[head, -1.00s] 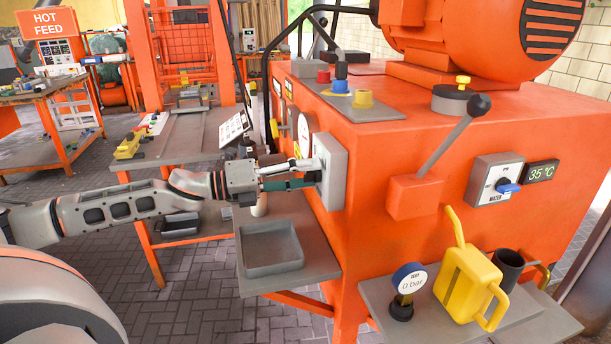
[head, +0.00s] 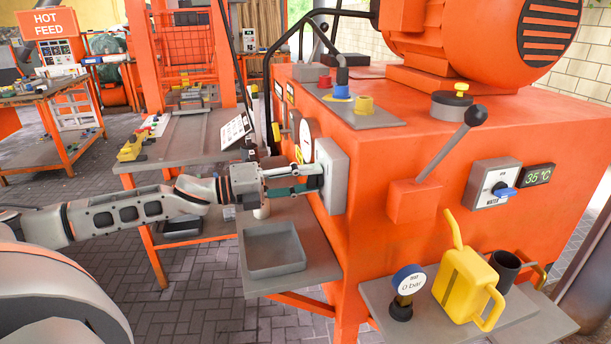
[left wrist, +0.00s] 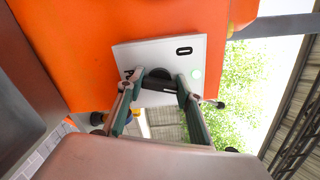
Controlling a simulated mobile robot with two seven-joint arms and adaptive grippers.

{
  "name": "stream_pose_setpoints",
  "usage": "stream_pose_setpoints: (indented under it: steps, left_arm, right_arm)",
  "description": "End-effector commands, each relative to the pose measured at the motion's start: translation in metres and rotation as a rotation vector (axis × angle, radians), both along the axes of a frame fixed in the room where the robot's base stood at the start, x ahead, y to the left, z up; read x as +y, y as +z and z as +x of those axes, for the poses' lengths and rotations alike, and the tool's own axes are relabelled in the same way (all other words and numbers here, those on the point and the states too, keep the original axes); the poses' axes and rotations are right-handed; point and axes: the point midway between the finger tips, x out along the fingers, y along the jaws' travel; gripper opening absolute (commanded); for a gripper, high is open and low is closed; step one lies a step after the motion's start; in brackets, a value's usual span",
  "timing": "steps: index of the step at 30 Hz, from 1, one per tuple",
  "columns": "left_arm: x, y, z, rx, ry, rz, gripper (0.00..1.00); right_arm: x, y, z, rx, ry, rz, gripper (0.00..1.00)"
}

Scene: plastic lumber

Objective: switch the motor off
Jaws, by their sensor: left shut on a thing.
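The motor (head: 455,42) is the orange finned body on top of the orange machine. A pale grey switch box (head: 334,178) sits on the machine's left side face. My left gripper (head: 314,176) reaches the box from the left. In the left wrist view its fingers (left wrist: 159,88) are on either side of the knob and shut on it. The fingers partly cover the plate's other markings. My right gripper is not in view.
A grey tray (head: 273,269) on a shelf is below my left gripper. A lever with a black ball (head: 476,111), a water switch (head: 495,184) and a 35 °C display (head: 539,175) are on the front. A yellow can (head: 463,285) stands on the front shelf.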

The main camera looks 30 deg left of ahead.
Motion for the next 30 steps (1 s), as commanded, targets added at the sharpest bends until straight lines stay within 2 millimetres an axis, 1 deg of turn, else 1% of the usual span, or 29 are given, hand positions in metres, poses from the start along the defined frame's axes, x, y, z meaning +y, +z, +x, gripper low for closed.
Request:
stream_pose_setpoints:
  steps: [1,11,14,24,30]
  left_arm:
    - [-0.001,0.006,-0.001,0.026,-0.001,-0.036,0.14]
    - [-0.001,0.005,-0.001,0.232,-0.001,-0.276,0.14]
    - [0.0,0.005,0.0,0.294,-0.001,-0.347,0.14]
    - [-0.001,0.002,-0.001,0.485,-0.001,-0.567,0.14]
    - [-0.001,0.0,-0.001,0.563,-0.001,-0.657,0.14]
  right_arm:
    - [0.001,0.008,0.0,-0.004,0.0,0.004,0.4]
    - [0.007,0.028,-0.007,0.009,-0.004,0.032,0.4]
    - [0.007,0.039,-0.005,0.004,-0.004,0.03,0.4]
    - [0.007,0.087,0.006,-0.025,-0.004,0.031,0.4]
    - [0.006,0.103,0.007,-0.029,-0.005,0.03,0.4]
